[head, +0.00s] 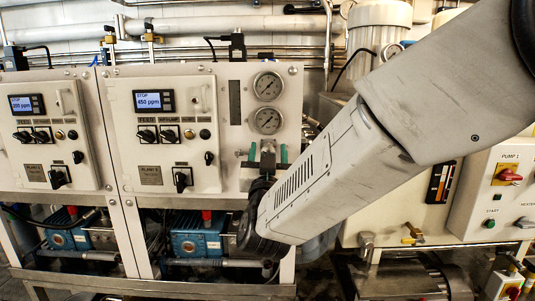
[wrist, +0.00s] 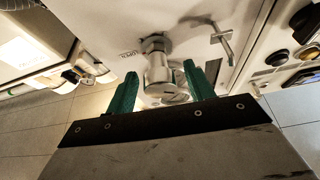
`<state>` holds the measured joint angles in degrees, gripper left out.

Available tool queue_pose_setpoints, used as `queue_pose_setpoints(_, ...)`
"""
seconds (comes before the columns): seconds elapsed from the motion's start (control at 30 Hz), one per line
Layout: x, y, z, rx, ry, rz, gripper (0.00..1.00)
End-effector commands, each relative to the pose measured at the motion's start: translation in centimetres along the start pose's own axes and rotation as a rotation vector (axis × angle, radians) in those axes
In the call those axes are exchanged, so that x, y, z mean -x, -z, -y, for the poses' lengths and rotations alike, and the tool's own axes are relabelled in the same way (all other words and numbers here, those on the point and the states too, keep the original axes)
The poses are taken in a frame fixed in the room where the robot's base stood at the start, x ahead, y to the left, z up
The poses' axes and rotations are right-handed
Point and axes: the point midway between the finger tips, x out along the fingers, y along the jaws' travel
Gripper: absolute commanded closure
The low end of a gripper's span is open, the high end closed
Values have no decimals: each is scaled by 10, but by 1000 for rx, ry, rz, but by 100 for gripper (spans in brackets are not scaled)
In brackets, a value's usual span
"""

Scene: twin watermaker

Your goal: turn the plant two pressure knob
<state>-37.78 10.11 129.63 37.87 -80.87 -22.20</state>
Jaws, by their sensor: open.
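The pressure knob (wrist: 157,72) is a silvery round piece on a stem, standing out from the pale panel in the wrist view. My gripper (wrist: 161,72) is open, with one green finger on each side of the knob; I cannot tell whether either finger touches it. In the head view my gripper (head: 268,153) is at the plant two panel (head: 215,130), below the two pressure gauges (head: 268,86). There the knob is largely hidden by my gripper and wrist.
A small metal T-shaped handle (wrist: 222,40) stands right of the knob in the wrist view. A control box (head: 167,120) with a 450 ppm display and black switches is left of my gripper. Blue pumps (head: 196,240) are below. A pump 1 box (head: 492,190) is at right.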

Motion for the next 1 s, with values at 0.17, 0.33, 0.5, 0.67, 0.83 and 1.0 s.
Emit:
queue_pose_setpoints(0.17,0,0,0,0,0,0,69)
queue_pose_setpoints(0.33,0,0,0,0,0,0,92)
queue_pose_setpoints(0.5,1,0,0,10,5,0,92)
queue_pose_setpoints(0.67,1,0,0,54,22,1,92)
queue_pose_setpoints(0.83,1,0,0,148,62,1,92)
queue_pose_setpoints(1.0,1,0,0,284,118,1,92)
